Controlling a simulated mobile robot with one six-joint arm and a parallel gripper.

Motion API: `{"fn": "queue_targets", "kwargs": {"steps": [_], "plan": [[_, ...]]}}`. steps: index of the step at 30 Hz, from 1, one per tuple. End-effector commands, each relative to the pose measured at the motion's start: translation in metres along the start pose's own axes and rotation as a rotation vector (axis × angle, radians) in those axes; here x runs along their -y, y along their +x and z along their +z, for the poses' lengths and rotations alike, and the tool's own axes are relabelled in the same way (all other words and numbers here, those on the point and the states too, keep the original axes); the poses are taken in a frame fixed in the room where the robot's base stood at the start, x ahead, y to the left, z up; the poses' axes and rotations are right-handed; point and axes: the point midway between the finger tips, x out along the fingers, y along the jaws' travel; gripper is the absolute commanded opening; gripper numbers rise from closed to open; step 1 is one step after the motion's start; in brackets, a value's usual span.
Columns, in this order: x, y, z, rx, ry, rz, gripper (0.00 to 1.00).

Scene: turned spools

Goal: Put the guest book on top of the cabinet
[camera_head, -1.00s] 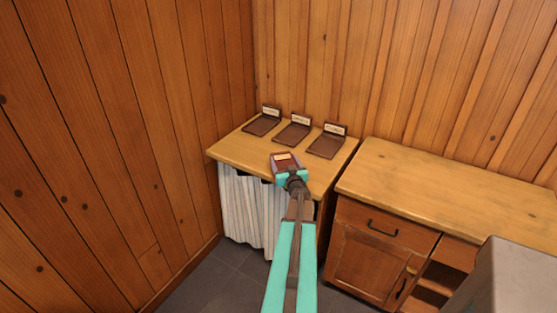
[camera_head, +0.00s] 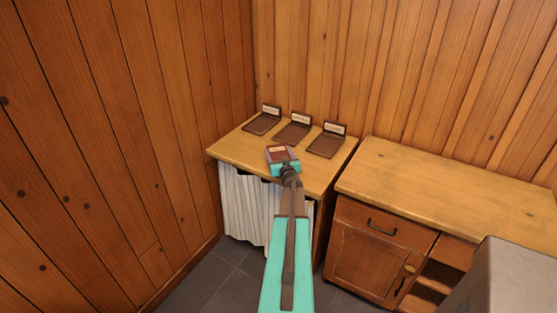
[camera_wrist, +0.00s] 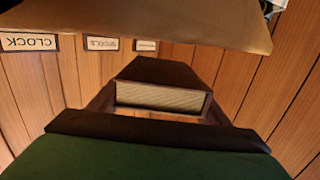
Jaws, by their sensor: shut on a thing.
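My gripper (camera_head: 284,164) is shut on the guest book (camera_head: 278,152), a small dark red-brown book with a pale label on its cover. In the head view it overlaps the front part of the curtained counter's top; I cannot tell its height above it. In the wrist view the book (camera_wrist: 160,96) sits between the brown fingers, its pale page edges facing the camera. The wooden cabinet (camera_head: 450,180), with a drawer and a door, stands to the right of my gripper. Its visible top is bare.
The curtained counter (camera_head: 232,149) carries three dark trays (camera_head: 262,123) (camera_head: 293,131) (camera_head: 327,143) with label cards along its back. One card in the wrist view reads CLOCK (camera_wrist: 30,42), upside down. A grey block (camera_head: 515,280) stands at the lower right. Plank walls close the corner.

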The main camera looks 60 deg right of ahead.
Motion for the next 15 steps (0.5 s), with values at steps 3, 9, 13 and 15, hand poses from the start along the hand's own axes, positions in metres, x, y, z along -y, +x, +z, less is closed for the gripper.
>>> {"fn": "queue_targets", "kwargs": {"steps": [3,9,13,15], "plan": [[0.0,0.0,0.001,-0.001,0.0,0.0,0.41],[0.0,0.002,0.014,0.0,0.001,-0.001,0.41],[-0.001,0.002,0.027,0.0,0.002,0.0,0.41],[0.0,0.002,0.031,0.0,0.0,-0.001,0.41]]}}
